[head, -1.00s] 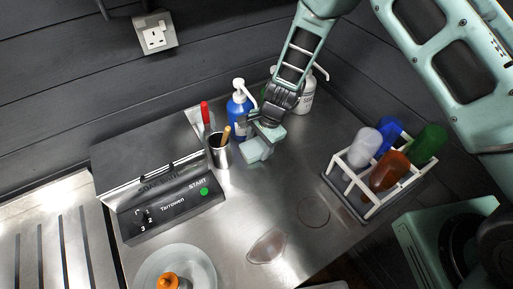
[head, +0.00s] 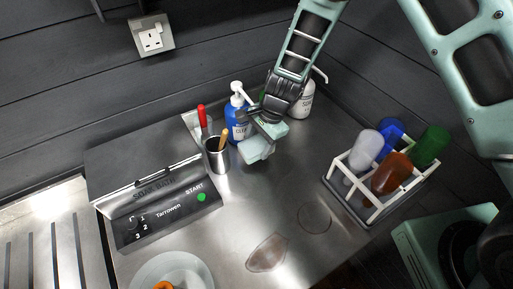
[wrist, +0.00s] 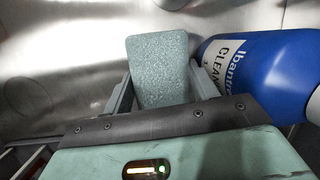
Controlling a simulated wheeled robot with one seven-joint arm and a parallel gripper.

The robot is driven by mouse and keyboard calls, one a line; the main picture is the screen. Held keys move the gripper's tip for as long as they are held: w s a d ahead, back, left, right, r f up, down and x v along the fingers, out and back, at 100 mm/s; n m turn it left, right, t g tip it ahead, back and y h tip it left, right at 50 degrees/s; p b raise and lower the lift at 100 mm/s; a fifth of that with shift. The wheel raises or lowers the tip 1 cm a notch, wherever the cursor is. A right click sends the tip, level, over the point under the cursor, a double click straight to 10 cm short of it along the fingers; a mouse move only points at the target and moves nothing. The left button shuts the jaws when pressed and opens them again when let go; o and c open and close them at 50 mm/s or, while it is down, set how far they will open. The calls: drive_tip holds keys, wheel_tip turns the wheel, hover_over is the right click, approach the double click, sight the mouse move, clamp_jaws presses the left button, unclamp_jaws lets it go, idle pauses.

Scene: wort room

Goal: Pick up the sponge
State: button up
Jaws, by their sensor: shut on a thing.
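The sponge (wrist: 158,70) is a speckled grey-green block. In the wrist view it stands between the two fingers of my gripper (wrist: 162,88), which is shut on it. In the head view the sponge (head: 256,150) shows as a pale green block below my gripper (head: 262,136), just right of the metal cup. Its far end sticks out past the fingers. I cannot tell clearly whether its lower edge touches the steel worktop.
A blue cleaner bottle (head: 237,118) stands close beside my gripper, also in the wrist view (wrist: 265,72). A metal cup (head: 216,155) with handles is to the left, a white bottle (head: 303,99) behind. A rack of coloured bottles (head: 366,206) is at right. The front worktop (head: 240,215) is mostly clear.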

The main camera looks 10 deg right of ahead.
drive_tip(key=s+d+b, duration=0.2)
drive_tip(key=s, duration=0.3)
drive_tip(key=s+d+b, duration=0.2)
drive_tip(key=s+b, duration=0.1)
drive_tip(key=s, duration=0.2)
drive_tip(key=s+d+b, duration=0.2)
drive_tip(key=s+b, duration=0.1)
drive_tip(key=s, duration=0.2)
drive_tip(key=shift+d+f, duration=0.2)
drive_tip(key=shift+s+d+r+b, duration=0.1)
drive_tip(key=shift+s+d+b, duration=0.05)
drive_tip(key=shift+s+b, duration=0.2)
drive_tip(key=shift+o, duration=0.8)
